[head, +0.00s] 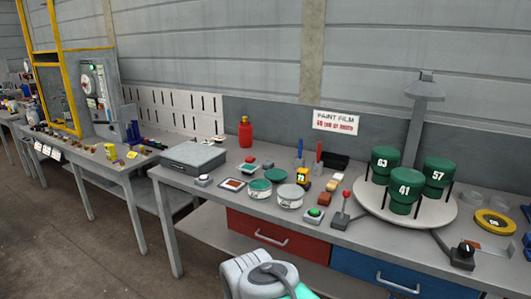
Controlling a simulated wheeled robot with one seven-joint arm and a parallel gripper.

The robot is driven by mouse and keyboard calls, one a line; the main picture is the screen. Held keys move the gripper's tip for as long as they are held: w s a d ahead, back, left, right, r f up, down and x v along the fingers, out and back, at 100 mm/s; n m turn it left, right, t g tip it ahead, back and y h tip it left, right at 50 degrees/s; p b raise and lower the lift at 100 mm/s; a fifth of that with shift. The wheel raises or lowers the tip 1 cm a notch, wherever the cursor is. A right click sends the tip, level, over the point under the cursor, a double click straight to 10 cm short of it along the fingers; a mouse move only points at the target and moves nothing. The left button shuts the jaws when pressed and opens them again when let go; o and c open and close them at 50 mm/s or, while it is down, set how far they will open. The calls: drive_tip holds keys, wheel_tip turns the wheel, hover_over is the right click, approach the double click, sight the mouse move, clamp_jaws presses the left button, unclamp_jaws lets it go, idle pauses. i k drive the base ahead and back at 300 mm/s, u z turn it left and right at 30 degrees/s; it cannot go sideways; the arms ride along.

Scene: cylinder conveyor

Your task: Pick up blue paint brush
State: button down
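A small upright blue tool (299,150), which looks like the blue paint brush, stands near the back of the grey workbench (215,190), left of a similar red-handled tool (319,152). Its lower end is small and hard to make out. Part of my white arm with a teal patch shows at the bottom centre, in front of the bench. My gripper's fingers are not in view.
Cans (290,196), a green button box (314,215) and a red-knobbed lever (345,208) stand in front of the brushes. A round turntable (375,206) with green numbered cylinders is to the right. A red bottle (245,132) and grey case (193,157) are left.

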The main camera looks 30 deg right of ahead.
sight(300, 142)
drive_tip(key=z, duration=1.1)
drive_tip(key=i, duration=1.05)
drive_tip(key=u, duration=0.9)
drive_tip(key=i, duration=0.85)
drive_tip(key=u, duration=0.05)
